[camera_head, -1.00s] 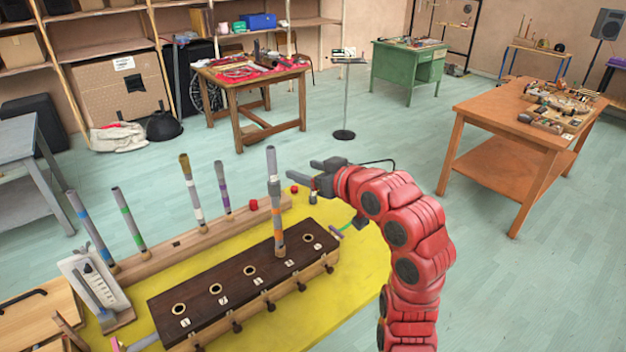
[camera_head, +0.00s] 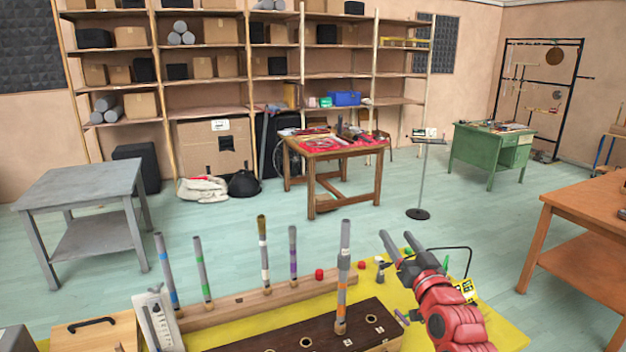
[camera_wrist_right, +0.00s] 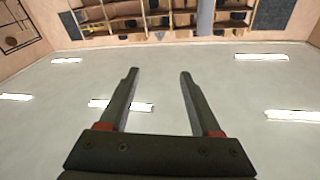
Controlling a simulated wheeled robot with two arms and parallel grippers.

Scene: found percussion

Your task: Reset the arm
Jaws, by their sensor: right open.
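My right gripper (camera_head: 387,241) is at the right end of the yellow-topped table in the head view, on my red arm. Its two grey fingers are apart and empty. The right wrist view also shows the open fingers (camera_wrist_right: 157,75), with only shelves, wall and a pale surface with bright patches beyond them. A tube with an orange band (camera_head: 342,275) stands upright in the dark wooden block (camera_head: 300,332), left of the gripper and apart from it. My left gripper is not in view.
Several banded tubes, among them a purple-banded one (camera_head: 293,252), stand along a wooden rail (camera_head: 245,304). A white gauge panel (camera_head: 160,322) stands at the left. Small red (camera_head: 362,265) pieces lie near the gripper. A brown table (camera_head: 568,247) is at the right. Open floor lies behind.

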